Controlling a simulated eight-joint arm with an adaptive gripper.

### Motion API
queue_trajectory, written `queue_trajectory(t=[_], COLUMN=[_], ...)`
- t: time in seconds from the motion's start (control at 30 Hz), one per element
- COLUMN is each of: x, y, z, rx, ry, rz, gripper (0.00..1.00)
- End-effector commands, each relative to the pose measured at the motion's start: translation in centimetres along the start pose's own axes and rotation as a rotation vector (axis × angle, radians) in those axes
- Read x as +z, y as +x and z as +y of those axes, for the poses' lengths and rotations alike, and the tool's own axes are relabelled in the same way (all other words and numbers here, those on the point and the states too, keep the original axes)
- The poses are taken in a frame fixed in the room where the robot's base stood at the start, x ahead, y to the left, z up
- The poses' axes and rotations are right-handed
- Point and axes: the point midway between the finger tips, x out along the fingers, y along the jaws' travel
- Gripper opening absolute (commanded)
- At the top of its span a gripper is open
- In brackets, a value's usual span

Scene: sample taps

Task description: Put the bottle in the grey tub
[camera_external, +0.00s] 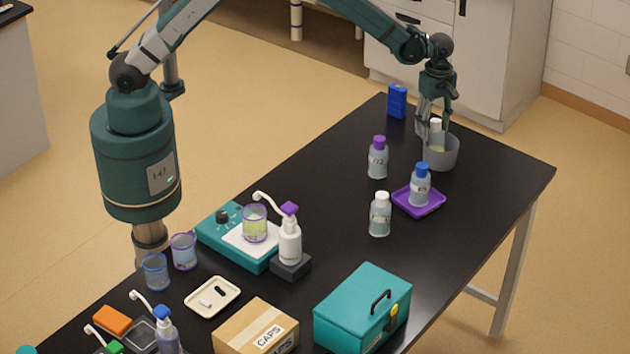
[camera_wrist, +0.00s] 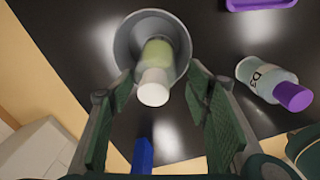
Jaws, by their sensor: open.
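A bottle (camera_external: 436,127) with a white cap and pale green contents is in the grey tub (camera_external: 441,155) at the table's far right. In the wrist view the bottle (camera_wrist: 158,60) is inside the round mouth of the tub (camera_wrist: 122,48), its cap towards the camera. My gripper (camera_external: 433,138) is over the tub. In the wrist view my gripper (camera_wrist: 159,80) is open, with a finger on each side of the bottle and gaps visible between. The bottle's base is hidden, so I cannot tell whether it touches the tub's floor.
A purple-capped bottle (camera_external: 377,158) stands left of the tub. A blue-capped bottle (camera_external: 420,186) stands on a purple tray (camera_external: 402,207) in front. Another white-capped bottle (camera_external: 380,215) is nearer. A blue box (camera_external: 397,100) stands behind. The table's right end is clear.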

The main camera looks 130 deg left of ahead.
Motion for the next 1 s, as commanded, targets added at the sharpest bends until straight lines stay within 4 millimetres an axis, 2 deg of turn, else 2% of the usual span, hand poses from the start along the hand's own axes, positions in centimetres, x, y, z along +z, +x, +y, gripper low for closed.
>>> queue_trajectory(t=[0.23,0.37,0.8,1.0], x=[0.0,0.0,0.0,0.0], y=[-0.7,-1.7,-8.8,-11.4], z=[0.0,0.0,0.0,0.0], rx=[0.000,0.000,0.000,0.000], ry=[0.000,0.000,0.000,0.000], rz=[0.000,0.000,0.000,0.000], gripper=[0.48,0.48,0.48,0.48])
